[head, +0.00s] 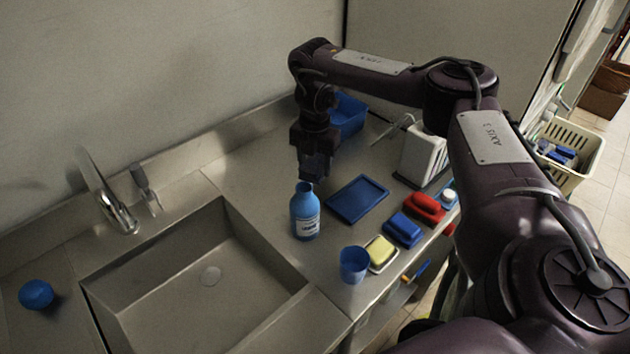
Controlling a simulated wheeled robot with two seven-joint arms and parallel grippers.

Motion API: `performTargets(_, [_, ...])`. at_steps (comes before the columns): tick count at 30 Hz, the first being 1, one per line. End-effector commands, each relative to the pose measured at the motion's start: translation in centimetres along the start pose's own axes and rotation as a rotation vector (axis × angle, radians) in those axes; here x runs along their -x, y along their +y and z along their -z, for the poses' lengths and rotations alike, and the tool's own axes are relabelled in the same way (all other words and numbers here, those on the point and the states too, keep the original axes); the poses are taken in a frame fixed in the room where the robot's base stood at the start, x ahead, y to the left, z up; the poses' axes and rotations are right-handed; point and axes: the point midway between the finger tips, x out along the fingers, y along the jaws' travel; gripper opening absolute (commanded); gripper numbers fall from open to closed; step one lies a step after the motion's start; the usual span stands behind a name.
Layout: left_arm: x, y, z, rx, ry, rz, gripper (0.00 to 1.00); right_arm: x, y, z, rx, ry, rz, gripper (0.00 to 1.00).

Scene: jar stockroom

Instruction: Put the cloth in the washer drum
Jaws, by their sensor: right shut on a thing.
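My right gripper (316,172) points down over the counter, just behind and above the top of a blue bottle (305,214). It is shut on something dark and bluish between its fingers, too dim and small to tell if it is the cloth. I see no cloth elsewhere and no washer drum. My left gripper is not in view.
A steel sink (140,290) with a faucet (110,200) lies left. Around the gripper are a blue bin (348,112), blue tray (357,199), blue cup (354,265), yellow sponge (381,251), blue block (402,229) and red object (425,207). A cream basket (575,135) stands right.

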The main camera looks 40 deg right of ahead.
Motion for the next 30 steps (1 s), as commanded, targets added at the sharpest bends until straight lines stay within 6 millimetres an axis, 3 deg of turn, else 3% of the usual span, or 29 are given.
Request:
performTargets(3, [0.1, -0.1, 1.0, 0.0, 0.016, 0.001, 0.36, -0.8, 0.0, 0.0, 0.001, 0.0, 0.0, 0.3])
performTargets(12, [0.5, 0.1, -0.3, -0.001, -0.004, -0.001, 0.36, -4.5, 0.0, 0.0, 0.001, 0.0, 0.0, 0.3])
performTargets(23, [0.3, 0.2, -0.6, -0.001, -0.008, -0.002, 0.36, -5.0, 0.1, 0.0, 0.001, 0.0, -0.001, 0.3])
performTargets(24, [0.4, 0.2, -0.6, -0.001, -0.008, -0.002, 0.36, -5.0, 0.1, 0.0, 0.001, 0.0, -0.001, 0.55])
performTargets(28, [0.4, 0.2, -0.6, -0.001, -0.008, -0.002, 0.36, -4.9, 0.1, 0.0, 0.001, 0.0, -0.001, 0.72])
performTargets(30, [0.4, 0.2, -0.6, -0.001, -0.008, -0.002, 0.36, -4.9, 0.1, 0.0, 0.001, 0.0, -0.001, 0.74])
